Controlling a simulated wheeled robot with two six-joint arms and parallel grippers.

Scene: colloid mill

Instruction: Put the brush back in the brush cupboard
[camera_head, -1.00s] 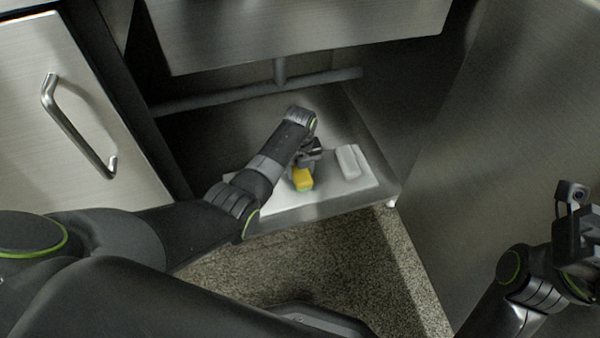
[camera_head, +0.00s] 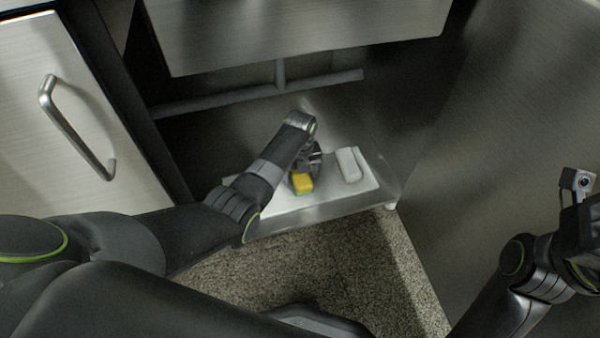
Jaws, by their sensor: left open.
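An open low cupboard is in front of me, with a steel floor (camera_head: 318,208) and a white mat or tray (camera_head: 272,203) on it. A small yellow block with a green edge (camera_head: 302,184) sits on the white mat. A pale grey, rounded block (camera_head: 348,164) lies to its right. I cannot tell for sure which of them is the brush. My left gripper (camera_head: 305,168) is open, pointing down right at the yellow block and partly hiding it. I cannot tell whether they touch. My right gripper (camera_head: 588,245) is at the right edge, partly cut off, away from the cupboard.
A grey pipe (camera_head: 250,93) crosses the cupboard's inside below a steel box-like underside (camera_head: 300,35). A closed steel door with a bar handle (camera_head: 75,125) stands at the left. A large steel panel (camera_head: 510,130) bounds the right. Speckled floor (camera_head: 340,265) lies in front.

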